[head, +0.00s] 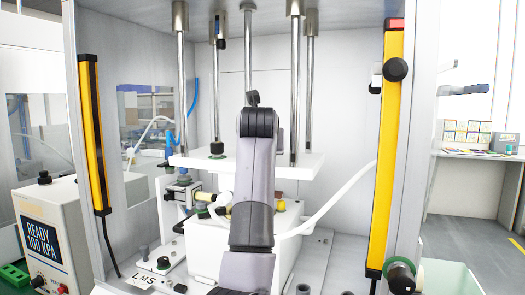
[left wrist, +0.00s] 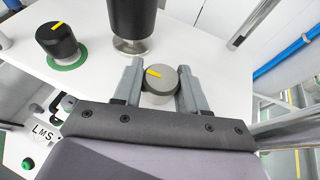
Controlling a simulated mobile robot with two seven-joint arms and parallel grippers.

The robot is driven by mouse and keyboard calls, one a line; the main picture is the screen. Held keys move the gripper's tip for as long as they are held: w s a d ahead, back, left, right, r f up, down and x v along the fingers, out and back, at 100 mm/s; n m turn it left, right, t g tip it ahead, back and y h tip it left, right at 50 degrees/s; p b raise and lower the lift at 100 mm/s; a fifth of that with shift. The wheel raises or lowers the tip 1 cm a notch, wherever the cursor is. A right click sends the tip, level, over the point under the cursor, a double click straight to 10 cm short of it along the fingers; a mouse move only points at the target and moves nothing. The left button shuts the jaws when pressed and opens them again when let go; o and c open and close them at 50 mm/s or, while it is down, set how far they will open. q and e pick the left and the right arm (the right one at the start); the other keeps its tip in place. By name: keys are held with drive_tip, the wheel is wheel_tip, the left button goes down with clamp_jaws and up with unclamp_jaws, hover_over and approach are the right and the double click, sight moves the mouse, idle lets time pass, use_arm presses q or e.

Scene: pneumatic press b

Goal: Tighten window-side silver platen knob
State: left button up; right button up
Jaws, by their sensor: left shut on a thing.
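The silver platen knob (left wrist: 160,80), round with a yellow mark on its top, stands on the white platen (left wrist: 95,75). My left gripper (left wrist: 160,68) is shut on this knob, one finger on each side of it. In the head view, my arm rises through the middle and hides the silver knob and the fingers. The platen (head: 300,166) also shows there. A black knob (left wrist: 57,41) with a yellow mark and a green ring stands on the platen to the left. It also shows in the head view (head: 216,148). My right gripper is not in view.
A dark cylinder with a metal collar (left wrist: 134,42) stands just beyond my fingers. Steel columns (head: 295,90) rise from the platen. Yellow bars (head: 386,150) line the frame's sides. A control box (head: 45,235) reading "READY 100 KPA" stands at the left.

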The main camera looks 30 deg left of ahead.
use_arm(q)
drive_tip(key=shift+m+h, duration=0.4)
drive_tip(key=shift+h, duration=0.1)
